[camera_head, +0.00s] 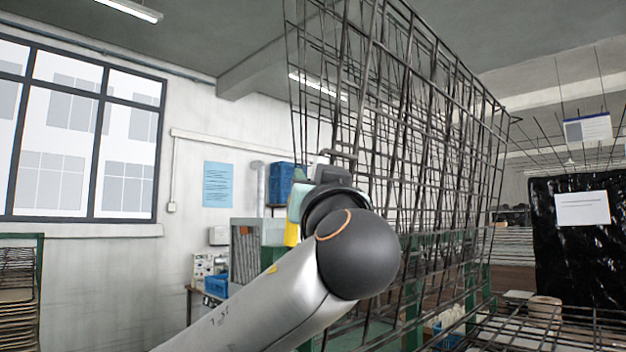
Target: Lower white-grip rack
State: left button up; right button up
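A large dark wire rack (437,110) stands tilted up on edge across the middle and right of the view, reaching the top of the picture. No white grip can be made out on it. My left arm comes in from below, and its dark rounded wrist covers part of the rack's left side. My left gripper (336,160) is small and dark beyond the wrist, at the rack's near left side. Its fingers are mostly hidden, so I cannot tell whether it touches or holds a wire. My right gripper is not in view.
Another wire frame (545,322) lies flat at the lower right. Green posts (470,285) stand behind the upright rack. A black sheeted panel (585,250) with a white paper is at the right. Blue bins (280,182) and a stacked rack (18,295) are farther left.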

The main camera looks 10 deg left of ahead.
pick_arm(q)
grip_shut()
dwell(1.0)
